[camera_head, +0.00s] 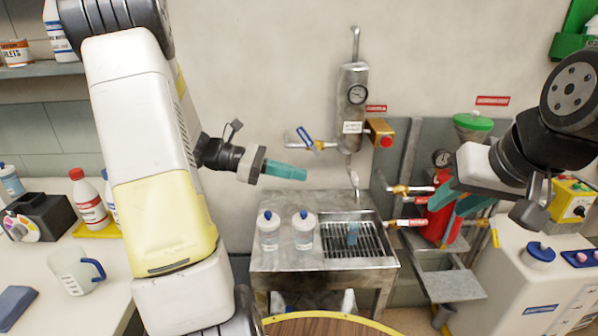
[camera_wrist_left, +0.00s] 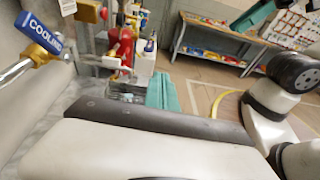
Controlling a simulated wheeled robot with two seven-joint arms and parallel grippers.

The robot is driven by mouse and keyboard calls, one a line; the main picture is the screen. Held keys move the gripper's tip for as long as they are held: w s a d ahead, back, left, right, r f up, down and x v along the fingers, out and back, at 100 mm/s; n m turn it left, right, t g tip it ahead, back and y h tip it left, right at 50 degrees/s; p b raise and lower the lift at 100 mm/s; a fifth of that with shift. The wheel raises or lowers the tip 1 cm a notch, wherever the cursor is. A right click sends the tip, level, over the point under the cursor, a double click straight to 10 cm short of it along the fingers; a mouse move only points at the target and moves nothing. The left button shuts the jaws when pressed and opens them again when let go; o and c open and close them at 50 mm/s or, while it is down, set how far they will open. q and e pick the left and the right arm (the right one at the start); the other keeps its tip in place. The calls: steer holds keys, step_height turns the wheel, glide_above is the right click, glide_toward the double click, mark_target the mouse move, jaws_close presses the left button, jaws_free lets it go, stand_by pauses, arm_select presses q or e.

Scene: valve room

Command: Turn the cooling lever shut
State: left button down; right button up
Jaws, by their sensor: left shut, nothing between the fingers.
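The cooling lever is a blue handle (camera_head: 304,137) on a brass valve in a thin pipe on the back wall. In the head view it slants across the pipe. In the left wrist view the blue handle (camera_wrist_left: 39,34), lettered in white, shows large at the upper left. My left gripper (camera_head: 304,173) has teal fingers, shut and empty. It is below the lever in the picture, apart from it. Its teal fingers (camera_wrist_left: 162,92) also show in the left wrist view. My right gripper (camera_head: 456,212) is at the right with its teal fingers spread, near the red equipment.
Brass taps (camera_head: 400,189) stand further right. The wall around the lever is bare.

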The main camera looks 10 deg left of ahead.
arm_select(q)
steer(key=shift+w+d+r+g+y, duration=0.15)
steer(key=shift+d+r+y, duration=0.25)
steer(key=shift+y, duration=0.4)
steer(key=shift+d+r+g+y, duration=0.15)
steer(key=shift+r+y, duration=0.35)
steer(key=shift+y, duration=0.3)
stand_by(1.1)
